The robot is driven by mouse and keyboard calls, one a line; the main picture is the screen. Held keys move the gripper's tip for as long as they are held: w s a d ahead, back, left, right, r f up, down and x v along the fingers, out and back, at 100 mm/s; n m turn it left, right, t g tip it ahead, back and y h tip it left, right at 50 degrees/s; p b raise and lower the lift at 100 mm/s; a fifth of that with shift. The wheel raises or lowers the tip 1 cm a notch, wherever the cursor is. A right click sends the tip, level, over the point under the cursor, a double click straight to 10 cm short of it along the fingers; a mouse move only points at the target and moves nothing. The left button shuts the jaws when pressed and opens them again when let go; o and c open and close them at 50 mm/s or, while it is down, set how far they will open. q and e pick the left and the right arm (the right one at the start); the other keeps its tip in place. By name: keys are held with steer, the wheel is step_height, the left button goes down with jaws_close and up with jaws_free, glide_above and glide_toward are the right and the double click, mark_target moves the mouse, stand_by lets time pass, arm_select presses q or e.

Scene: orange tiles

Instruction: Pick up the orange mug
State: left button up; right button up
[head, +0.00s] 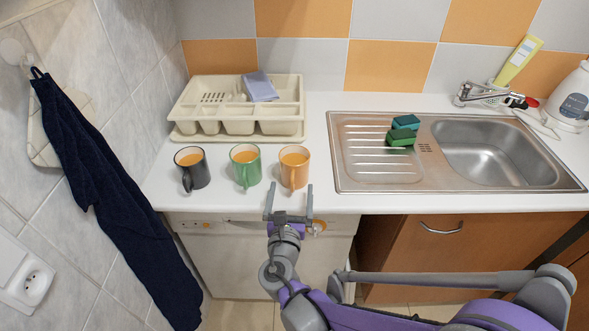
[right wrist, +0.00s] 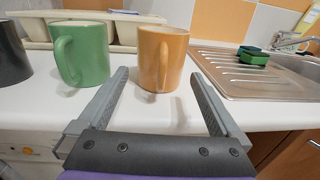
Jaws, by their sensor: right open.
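The orange mug (head: 294,168) stands upright on the white counter near its front edge, the rightmost of three mugs, with its handle facing the front. In the right wrist view the orange mug (right wrist: 163,58) is ahead of the fingers, between their lines. My right gripper (head: 289,188) is open and empty just in front of the orange mug, one finger to each side; it also shows in the right wrist view (right wrist: 157,84). My left gripper is not in view.
A green mug (head: 245,166) stands close to the left, a black mug (head: 192,169) beyond it. A cream dish rack (head: 290,128) is behind. A metal sink (head: 370,182) with sponges (head: 401,137) lies to the right. A dark towel (head: 105,190) hangs at left.

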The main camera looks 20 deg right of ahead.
steer(key=x, duration=0.4)
steer(key=shift+w+d, duration=0.1)
steer(key=shift+d, duration=0.05)
jaws_close()
stand_by(1.2)
